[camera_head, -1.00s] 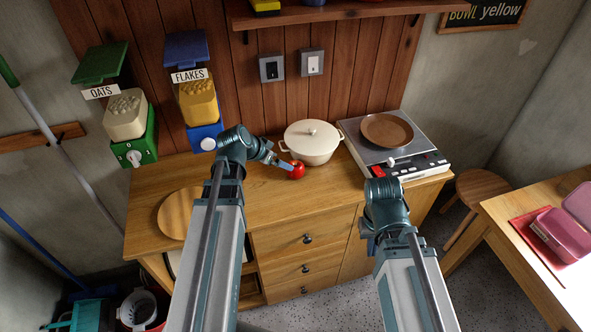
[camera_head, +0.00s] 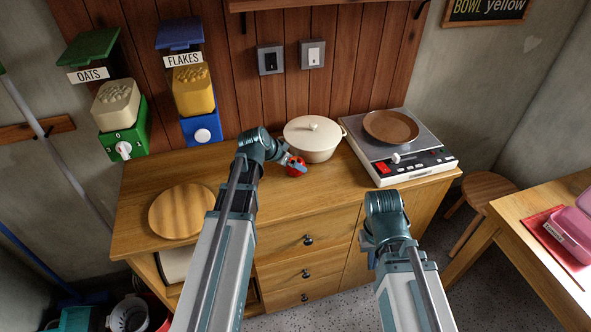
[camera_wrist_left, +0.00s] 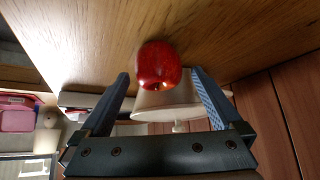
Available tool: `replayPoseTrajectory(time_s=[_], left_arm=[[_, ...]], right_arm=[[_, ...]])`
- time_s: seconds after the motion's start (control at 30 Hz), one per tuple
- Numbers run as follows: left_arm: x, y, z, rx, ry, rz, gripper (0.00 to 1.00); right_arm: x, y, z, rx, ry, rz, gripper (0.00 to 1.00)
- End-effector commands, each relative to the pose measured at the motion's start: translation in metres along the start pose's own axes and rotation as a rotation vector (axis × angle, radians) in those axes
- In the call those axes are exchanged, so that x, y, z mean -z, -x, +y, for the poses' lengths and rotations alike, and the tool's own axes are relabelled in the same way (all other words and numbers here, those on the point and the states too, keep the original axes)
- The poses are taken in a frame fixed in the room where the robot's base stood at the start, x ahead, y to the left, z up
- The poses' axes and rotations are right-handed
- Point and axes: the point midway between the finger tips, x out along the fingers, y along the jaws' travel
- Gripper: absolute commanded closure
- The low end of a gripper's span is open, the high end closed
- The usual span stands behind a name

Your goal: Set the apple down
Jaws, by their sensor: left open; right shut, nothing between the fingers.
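The red apple (camera_head: 296,168) rests on the wooden counter (camera_head: 300,196), just in front of the cream pot. My left gripper (camera_head: 293,164) is at the apple and partly covers it in the head view. In the left wrist view the apple (camera_wrist_left: 158,66) is between the tips of my open left gripper (camera_wrist_left: 160,78), with a gap to each finger. That view is turned over, with the counter at the top. My right gripper (camera_head: 369,250) is low in front of the drawers, away from the apple, shut and empty.
The lidded cream pot (camera_head: 313,140) stands close behind the apple. A scale-like appliance (camera_head: 425,160) with a brown plate (camera_head: 390,127) is to the right. A round wooden board (camera_head: 181,211) lies at the left. The counter between board and apple is clear.

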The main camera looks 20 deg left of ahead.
Motion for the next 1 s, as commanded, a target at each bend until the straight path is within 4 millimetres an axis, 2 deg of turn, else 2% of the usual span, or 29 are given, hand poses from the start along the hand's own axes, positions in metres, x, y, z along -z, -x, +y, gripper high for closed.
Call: replayPoseTrajectory(time_s=[0.03, 0.2, 0.5, 0.9, 0.97, 1.0], left_arm=[[-0.002, -0.013, 0.001, -0.001, -0.001, 0.000, 0.00], [-0.002, -0.035, 0.001, 0.000, -0.001, 0.000, 0.00], [0.001, -0.036, 0.002, 0.001, 0.000, 0.000, 0.02], [0.000, -0.035, 0.002, 0.001, 0.000, 0.000, 0.74], [0.000, -0.035, 0.002, 0.001, 0.000, 0.000, 0.83], [0.000, -0.035, 0.002, 0.001, 0.000, 0.000, 0.92]], right_arm=[[0.001, -0.011, -0.001, 0.000, 0.000, 0.000, 1.00], [0.002, -0.028, -0.003, 0.000, 0.000, 0.000, 1.00], [0.002, -0.027, -0.003, 0.000, 0.000, 0.000, 1.00], [0.002, -0.028, -0.003, 0.000, 0.000, 0.000, 1.00], [0.002, -0.027, -0.003, 0.000, 0.000, 0.000, 1.00], [0.002, -0.027, -0.003, 0.000, 0.000, 0.000, 1.00]])
